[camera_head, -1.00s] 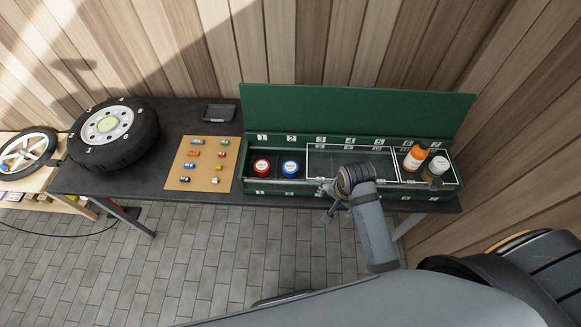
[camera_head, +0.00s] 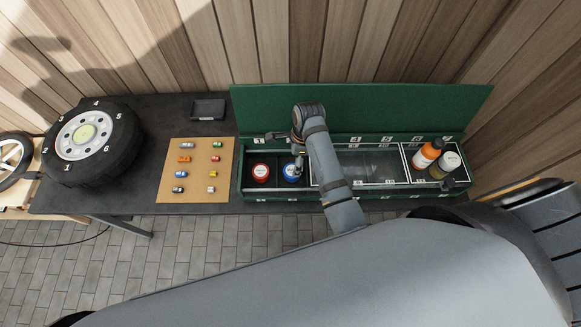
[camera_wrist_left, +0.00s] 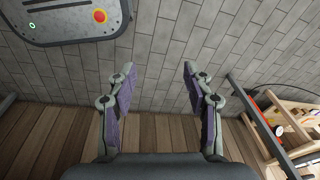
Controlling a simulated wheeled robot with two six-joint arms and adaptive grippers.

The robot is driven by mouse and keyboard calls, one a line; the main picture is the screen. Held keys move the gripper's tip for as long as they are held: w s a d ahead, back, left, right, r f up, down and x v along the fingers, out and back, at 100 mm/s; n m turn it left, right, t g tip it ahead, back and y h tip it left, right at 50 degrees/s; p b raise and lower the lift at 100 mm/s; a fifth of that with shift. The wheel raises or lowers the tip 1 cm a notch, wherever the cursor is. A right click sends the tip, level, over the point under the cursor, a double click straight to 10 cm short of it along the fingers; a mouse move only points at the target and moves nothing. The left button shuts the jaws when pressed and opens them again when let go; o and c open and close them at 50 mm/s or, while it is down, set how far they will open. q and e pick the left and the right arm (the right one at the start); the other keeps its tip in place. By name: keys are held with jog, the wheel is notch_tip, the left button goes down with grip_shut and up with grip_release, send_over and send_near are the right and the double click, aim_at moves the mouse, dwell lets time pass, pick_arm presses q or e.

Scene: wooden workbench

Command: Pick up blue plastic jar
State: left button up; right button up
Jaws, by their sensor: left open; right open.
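My right gripper (camera_head: 286,148) is open above the back side of the blue jar; one finger overlaps the jar's upper edge in the head view. I cannot tell whether it touches the jar. My left gripper (camera_wrist_left: 159,78) is open and empty in the left wrist view, over the paved floor, away from the jar. It does not show in the head view.
An orange-capped bottle (camera_head: 428,153) and a white-capped jar (camera_head: 449,162) stand in the toolbox's right compartment. The toolbox lid rises behind.

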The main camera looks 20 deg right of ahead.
aim_at(292, 170)
pick_arm(q)
jog(key=s, duration=0.5)
pick_arm(e)
jog(key=shift+s+a+f, duration=0.1)
jog(key=shift+s+f, duration=0.1)
jog(key=shift+f, duration=0.45)
jog(key=shift+s+a+f, duration=0.1)
jog(key=shift+s+f, duration=0.1)
jog(key=shift+f, duration=0.4)
jog(key=shift+w+f, duration=0.5)
jog(key=shift+f, duration=0.25)
jog(key=shift+a+f+p, duration=0.15)
jog(key=shift+f+p, duration=0.5)
jog(key=shift+p, duration=0.05)
jog(key=f, duration=0.2)
jog(key=shift+s+a+f, duration=0.1)
jog(key=shift+a+f, duration=0.1)
jog(key=shift+f, duration=0.65)
jog(key=c, duration=1)
pick_arm(q)
jog(key=shift+w+r, duration=0.5)
jog(key=shift+w, duration=0.4)
jog(key=shift+w+r, duration=0.5)
jog(key=shift+w, duration=0.4)
pick_arm(e)
jog(key=c, duration=0.4)
